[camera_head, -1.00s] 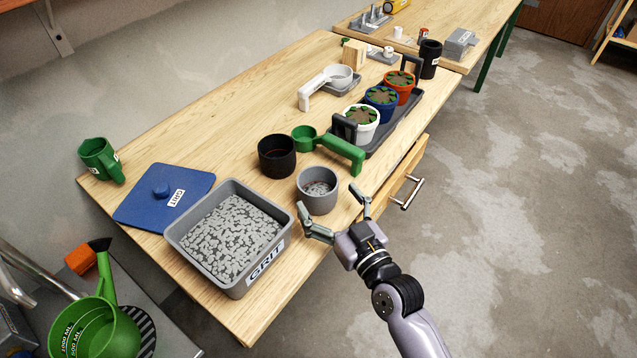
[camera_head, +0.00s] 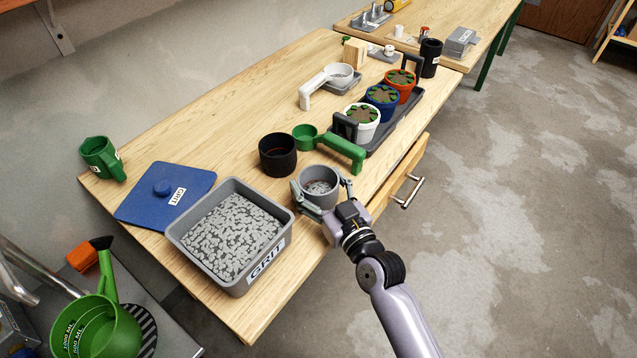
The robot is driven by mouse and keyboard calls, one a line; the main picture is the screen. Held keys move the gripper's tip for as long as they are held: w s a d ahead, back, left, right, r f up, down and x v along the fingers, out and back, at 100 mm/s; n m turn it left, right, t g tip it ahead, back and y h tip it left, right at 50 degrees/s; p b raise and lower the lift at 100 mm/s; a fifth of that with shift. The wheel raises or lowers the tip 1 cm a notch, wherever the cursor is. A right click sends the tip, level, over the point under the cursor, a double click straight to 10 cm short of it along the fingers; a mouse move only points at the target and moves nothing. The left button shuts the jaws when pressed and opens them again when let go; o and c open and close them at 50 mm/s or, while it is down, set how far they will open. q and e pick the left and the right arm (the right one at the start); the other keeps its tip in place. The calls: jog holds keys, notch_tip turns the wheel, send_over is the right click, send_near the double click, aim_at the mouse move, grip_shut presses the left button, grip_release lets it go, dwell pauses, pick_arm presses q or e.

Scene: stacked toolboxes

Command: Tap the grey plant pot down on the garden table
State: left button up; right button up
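The grey plant pot (camera_head: 321,200) stands upright near the front edge of the wooden garden table (camera_head: 215,142), with some grit visible inside. My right gripper (camera_head: 322,184) is around it from the front right, one finger on the pot's left side and one on its right. The fingers look spread wider than the pot, though contact is hard to tell at this size. The pot appears to rest on the table. My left gripper is not in view.
The grit tray (camera_head: 178,237) is close to the pot's left. A black pot (camera_head: 278,158) and a green scoop (camera_head: 342,153) stand just behind. A dark tray (camera_head: 392,128) of planted pots is farther right. A blue lid (camera_head: 150,205) lies at left.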

jog(key=c, duration=0.9)
jog(key=shift+r, duration=1.1)
jog(key=shift+f, duration=1.1)
jog(key=shift+r, duration=0.1)
jog(key=shift+f, duration=0.2)
jog(key=shift+r, duration=0.1)
jog(key=shift+f, duration=0.25)
jog(key=o, duration=1.4)
